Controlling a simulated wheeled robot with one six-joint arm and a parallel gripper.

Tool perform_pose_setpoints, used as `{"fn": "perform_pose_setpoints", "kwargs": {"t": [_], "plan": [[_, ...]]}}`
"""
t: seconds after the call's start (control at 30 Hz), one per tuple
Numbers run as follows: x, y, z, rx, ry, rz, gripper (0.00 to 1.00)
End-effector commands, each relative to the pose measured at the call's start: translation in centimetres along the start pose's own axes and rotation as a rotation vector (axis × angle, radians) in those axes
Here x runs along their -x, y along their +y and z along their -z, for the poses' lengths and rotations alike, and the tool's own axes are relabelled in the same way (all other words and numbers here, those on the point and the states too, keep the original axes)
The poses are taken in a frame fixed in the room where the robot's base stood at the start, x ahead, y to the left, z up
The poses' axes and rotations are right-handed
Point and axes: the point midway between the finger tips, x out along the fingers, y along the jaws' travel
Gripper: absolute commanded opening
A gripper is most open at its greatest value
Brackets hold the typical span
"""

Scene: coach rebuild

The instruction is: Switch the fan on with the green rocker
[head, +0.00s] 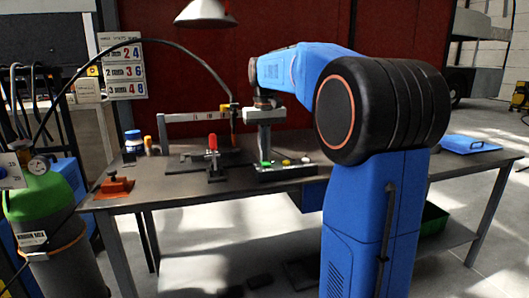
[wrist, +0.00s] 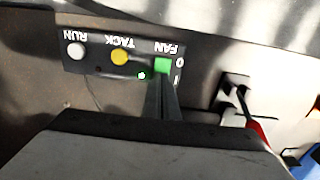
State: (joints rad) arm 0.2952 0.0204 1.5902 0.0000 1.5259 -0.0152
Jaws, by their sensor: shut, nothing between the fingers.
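The green rocker (wrist: 163,65) sits under the FAN label at one end of a dark control panel (wrist: 95,67), with marks 0 and I beside it. In the head view the panel (head: 290,173) lies on the bench and the green rocker (head: 265,163) is at its left end. A small bright green light (wrist: 141,75) shows beside the rocker. My gripper (wrist: 163,82) is shut and empty, pointing down with its tips at the rocker's near edge, by the I mark. I cannot tell whether they touch it. In the head view my gripper (head: 264,150) is just above the rocker.
A yellow button (wrist: 119,57) labelled TACK and a white button (wrist: 76,50) labelled RUN share the panel. A red-handled clamp (head: 213,150) stands left of the panel. A blue item (head: 465,145) lies at the right.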

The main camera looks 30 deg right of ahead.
Motion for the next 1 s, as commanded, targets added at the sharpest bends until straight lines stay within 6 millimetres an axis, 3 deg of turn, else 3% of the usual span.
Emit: {"fn": "perform_pose_setpoints", "kwargs": {"t": [0.37,0.73,0.87,1.0], "plan": [[0.0,0.0,-1.4,0.000,-0.011,0.000,0.00],[0.3,0.0,-1.5,0.000,-0.006,0.000,0.00],[1.2,-0.1,-1.7,0.001,-0.006,0.000,0.00],[3.3,-0.4,-2.2,0.002,-0.005,0.000,0.00]]}}
